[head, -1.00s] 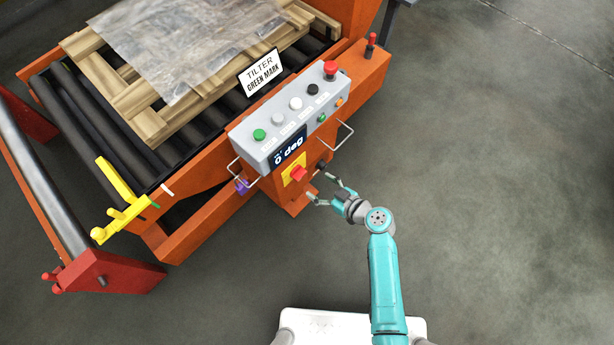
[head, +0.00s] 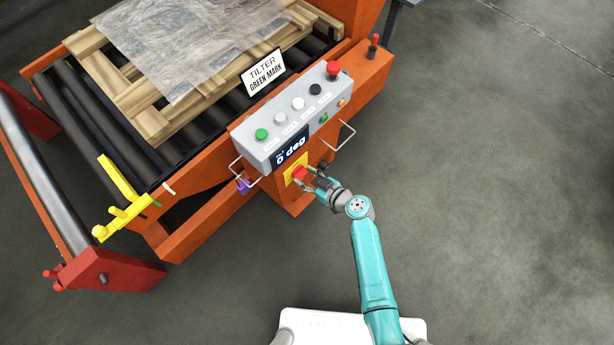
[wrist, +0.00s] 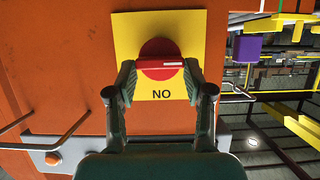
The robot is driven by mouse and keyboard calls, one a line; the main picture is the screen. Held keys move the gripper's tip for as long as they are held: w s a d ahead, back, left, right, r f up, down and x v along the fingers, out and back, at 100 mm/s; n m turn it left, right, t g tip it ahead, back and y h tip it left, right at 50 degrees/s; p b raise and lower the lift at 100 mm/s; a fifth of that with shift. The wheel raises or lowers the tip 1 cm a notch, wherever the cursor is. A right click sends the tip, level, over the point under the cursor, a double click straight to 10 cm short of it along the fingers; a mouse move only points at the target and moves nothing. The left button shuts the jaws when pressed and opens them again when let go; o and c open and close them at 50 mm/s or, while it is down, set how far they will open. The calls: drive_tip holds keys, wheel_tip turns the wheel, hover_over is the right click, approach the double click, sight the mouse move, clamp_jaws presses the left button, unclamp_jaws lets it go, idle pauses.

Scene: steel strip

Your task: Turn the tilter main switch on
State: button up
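The main switch is a red round knob with a white-marked bar across it (wrist: 160,48), on a yellow plate (wrist: 192,25). In the wrist view the bar lies level, and the plate's lettering below it reads "NO", so it seems upside down. In the head view the red knob (head: 299,173) sits on the orange post under the control box. My gripper (head: 312,181) is right in front of it. In the wrist view its fingers (wrist: 160,80) are spread, one beside each end of the bar. Whether the pads touch the knob I cannot tell.
The grey control box (head: 290,115) with several buttons is just above the switch. Wire guard handles (head: 340,137) stick out at its sides. A purple padlock-like piece (head: 243,184) hangs left of the switch. Clear floor (head: 480,220) lies to the right.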

drive_tip(key=c, duration=0.4)
drive_tip(key=shift+w+d+m+g+y, duration=0.2)
drive_tip(key=shift+m+g+y, duration=0.35)
drive_tip(key=shift+m, duration=0.65)
drive_tip(key=m, duration=0.1)
drive_tip(key=m+g+y, duration=0.1)
drive_tip(key=m, duration=0.1)
drive_tip(key=shift+w+d+f+g+y, duration=0.15)
drive_tip(key=shift+w+f+g+y, duration=0.05)
drive_tip(key=shift+w+g+y, duration=0.05)
drive_tip(key=m+y, duration=0.1)
drive_tip(key=m, duration=0.2)
drive_tip(key=shift+w+d+f+m+g+y, duration=0.1)
drive_tip(key=shift+w+f+m+g+y, duration=0.1)
drive_tip(key=shift+m+g+y, duration=0.15)
drive_tip(key=m+y, duration=0.1)
drive_tip(key=m, duration=0.1)
drive_tip(key=m+y, duration=0.1)
drive_tip(key=m, duration=0.1)
drive_tip(key=shift+f, duration=0.35)
drive_tip(key=shift+m, duration=0.25)
